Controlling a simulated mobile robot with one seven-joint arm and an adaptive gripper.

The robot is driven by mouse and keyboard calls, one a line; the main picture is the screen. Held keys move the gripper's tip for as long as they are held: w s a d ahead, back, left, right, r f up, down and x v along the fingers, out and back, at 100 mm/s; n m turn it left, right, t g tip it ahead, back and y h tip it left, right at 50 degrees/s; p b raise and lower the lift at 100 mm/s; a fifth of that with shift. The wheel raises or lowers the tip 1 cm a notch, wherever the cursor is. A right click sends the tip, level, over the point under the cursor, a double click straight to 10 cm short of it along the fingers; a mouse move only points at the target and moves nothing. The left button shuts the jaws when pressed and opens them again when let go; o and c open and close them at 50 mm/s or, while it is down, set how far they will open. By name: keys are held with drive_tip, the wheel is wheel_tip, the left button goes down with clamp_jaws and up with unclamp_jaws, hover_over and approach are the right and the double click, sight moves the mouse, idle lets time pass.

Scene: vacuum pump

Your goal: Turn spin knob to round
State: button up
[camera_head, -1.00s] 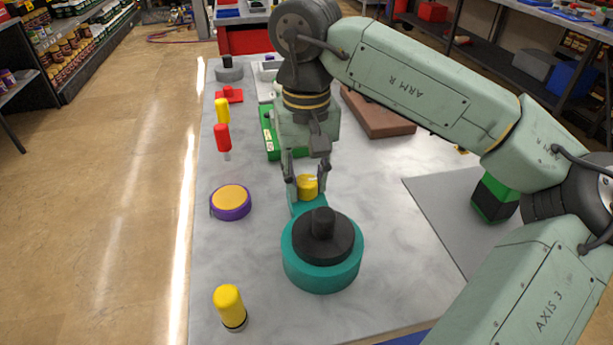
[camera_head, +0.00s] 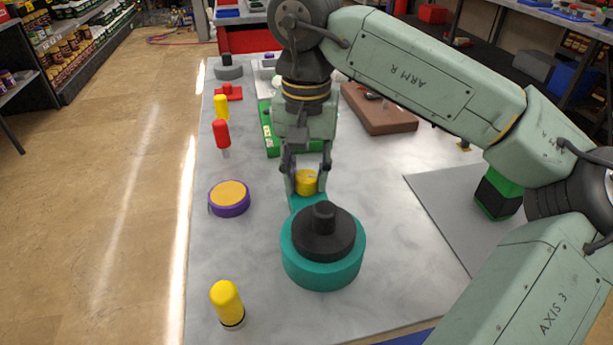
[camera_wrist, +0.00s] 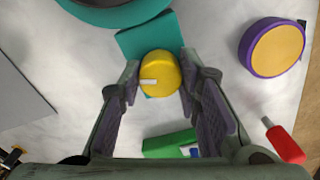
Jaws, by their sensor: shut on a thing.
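The yellow spin knob (camera_head: 306,182) sits on the teal arm of the vacuum pump. In the wrist view the knob (camera_wrist: 160,76) is round with a raised ridge and a white pointer mark toward the left. The pump (camera_head: 322,262) is a teal round base with a black stepped top. My gripper (camera_head: 306,178) points down around the knob, one finger on each side. In the wrist view my gripper (camera_wrist: 160,82) has its fingertips at the knob's left and right sides, shut on it. The knob's underside is hidden.
A purple and yellow round thing (camera_head: 229,197) lies left of the pump. A yellow-capped cylinder (camera_head: 227,303) stands at the front left. A red-handled tool (camera_head: 221,134) and a green thing (camera_head: 270,133) are behind. A brown block (camera_head: 379,110) lies at the back right.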

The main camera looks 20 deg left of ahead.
drive_tip(key=m+b, duration=0.1)
drive_tip(key=m, duration=0.3)
drive_tip(key=shift+m, duration=0.4)
drive_tip(key=m+b, duration=0.1)
drive_tip(key=m, duration=0.2)
drive_tip(key=shift+m, duration=0.3)
drive_tip(key=m, duration=0.4)
drive_tip(key=shift+m+b, duration=0.3)
drive_tip(key=m, duration=0.3)
drive_tip(key=shift+m, duration=0.3)
drive_tip(key=m+b, duration=0.1)
drive_tip(key=m, duration=0.3)
drive_tip(key=shift+m, duration=0.3)
drive_tip(key=m, duration=0.3)
drive_tip(key=shift+m, duration=0.3)
drive_tip(key=m, duration=0.3)
drive_tip(key=shift+m, duration=2)
